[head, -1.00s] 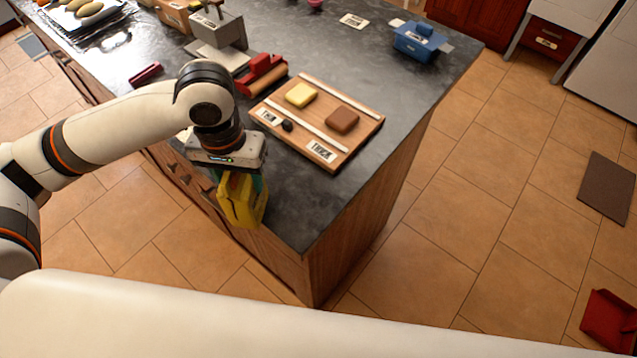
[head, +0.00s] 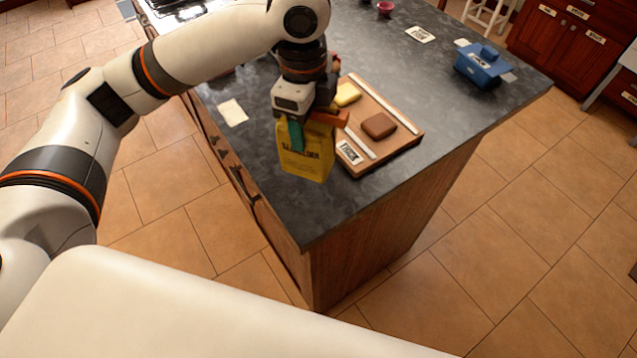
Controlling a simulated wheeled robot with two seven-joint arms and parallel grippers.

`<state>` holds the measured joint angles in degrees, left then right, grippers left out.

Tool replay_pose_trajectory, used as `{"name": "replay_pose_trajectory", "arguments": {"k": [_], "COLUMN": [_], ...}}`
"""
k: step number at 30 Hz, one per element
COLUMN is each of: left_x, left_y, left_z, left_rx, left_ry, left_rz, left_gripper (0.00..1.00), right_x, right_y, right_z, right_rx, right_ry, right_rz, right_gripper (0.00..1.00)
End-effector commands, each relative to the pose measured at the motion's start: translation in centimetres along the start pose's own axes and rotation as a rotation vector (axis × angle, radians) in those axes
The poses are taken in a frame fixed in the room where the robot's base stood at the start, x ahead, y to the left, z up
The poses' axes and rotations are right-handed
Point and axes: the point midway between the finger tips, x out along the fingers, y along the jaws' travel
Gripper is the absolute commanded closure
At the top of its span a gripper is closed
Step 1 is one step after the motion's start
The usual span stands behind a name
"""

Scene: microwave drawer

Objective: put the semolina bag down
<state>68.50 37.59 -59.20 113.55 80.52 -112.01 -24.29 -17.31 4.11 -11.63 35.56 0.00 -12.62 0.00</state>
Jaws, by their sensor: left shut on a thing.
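The semolina bag (head: 305,160) is yellow with dark lettering. It hangs upright under my left gripper (head: 300,125), whose fingers are shut on its top. The bag is over the dark countertop (head: 300,212), just left of the wooden board. I cannot tell whether its bottom touches the counter. My right gripper is not in view.
The wooden board (head: 408,140) holds a yellow block (head: 347,94), a brown block (head: 379,126) and a label (head: 350,152). A white card (head: 232,112) lies to the left. A blue container (head: 483,66) stands at the far right. The near counter corner is clear.

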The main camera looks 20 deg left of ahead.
Motion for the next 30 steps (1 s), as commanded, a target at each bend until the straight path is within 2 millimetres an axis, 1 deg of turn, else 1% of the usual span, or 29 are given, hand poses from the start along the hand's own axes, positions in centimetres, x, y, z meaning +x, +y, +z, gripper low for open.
{"name": "replay_pose_trajectory", "arguments": {"k": [1, 3, 6, 9, 13, 16, 21, 24, 30], "left_x": [-0.6, -1.2, -1.9, -2.5, -2.7, -1.6, 1.4, 2.7, 4.1], "left_y": [0.4, 0.8, 1.2, 1.4, 1.6, 1.6, 1.5, 1.6, 1.6], "left_z": [0.4, 0.7, 1.1, 1.3, 1.5, 1.5, 1.5, 1.5, 1.5], "left_rx": [0.096, 0.225, 0.381, 0.495, 0.577, 0.598, 0.599, 0.599, 0.597], "left_ry": [-0.001, 0.0, 0.001, 0.002, 0.002, 0.003, 0.003, 0.003, 0.003], "left_rz": [0.006, 0.005, 0.003, 0.002, 0.0, -0.005, -0.005, -0.002, -0.001], "left_gripper": [1.0, 1.0, 1.0, 1.0, 1.0, 1.0, 1.0, 1.0, 1.0], "right_x": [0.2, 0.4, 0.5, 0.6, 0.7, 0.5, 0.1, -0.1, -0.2], "right_y": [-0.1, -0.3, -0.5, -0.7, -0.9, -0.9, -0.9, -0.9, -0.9], "right_z": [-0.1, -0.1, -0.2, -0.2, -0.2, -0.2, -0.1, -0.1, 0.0], "right_rx": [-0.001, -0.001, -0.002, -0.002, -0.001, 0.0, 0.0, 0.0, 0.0], "right_ry": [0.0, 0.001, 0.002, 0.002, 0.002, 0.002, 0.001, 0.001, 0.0], "right_rz": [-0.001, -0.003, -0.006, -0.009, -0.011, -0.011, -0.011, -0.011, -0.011], "right_gripper": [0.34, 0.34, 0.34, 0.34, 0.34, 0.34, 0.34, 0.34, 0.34]}}
